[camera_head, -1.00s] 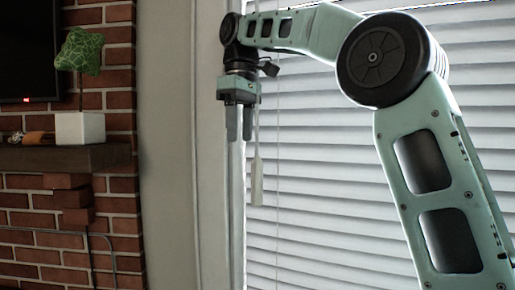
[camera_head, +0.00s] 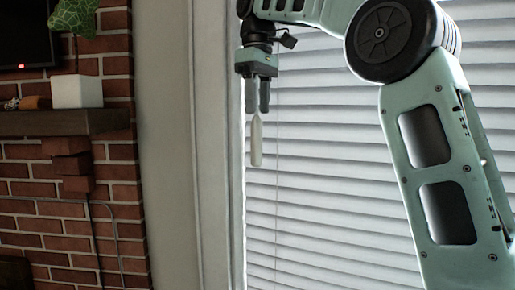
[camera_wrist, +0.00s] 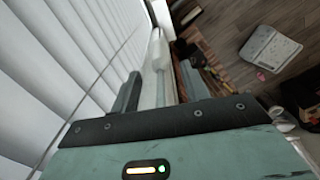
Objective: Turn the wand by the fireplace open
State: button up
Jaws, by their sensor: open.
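The wand (camera_head: 256,145) is a slim white blind wand hanging upright at the left edge of the window blind (camera_head: 370,170). My gripper (camera_head: 258,108) points down just above the wand's thick lower part, with its two dark fingers apart. In the head view the wand's top shows between and below the fingertips. In the wrist view the wand (camera_wrist: 156,50) lies in line with the gap between the fingers (camera_wrist: 156,85). I cannot tell whether either finger touches it.
A brick fireplace wall (camera_head: 115,190) with a dark mantel (camera_head: 60,123) stands to the left. A white planter (camera_head: 77,92) sits on the mantel. A pale window frame (camera_head: 210,170) runs close beside the gripper. The wrist view shows a white object (camera_wrist: 270,50) on the wood floor.

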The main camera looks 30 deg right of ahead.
send_over(257, 166)
jog(key=f, duration=0.5)
jog(key=w+f, duration=0.1)
jog(key=f, duration=0.2)
jog(key=shift+d+f, duration=0.1)
jog(key=shift+d, duration=0.25)
jog(key=c, duration=1)
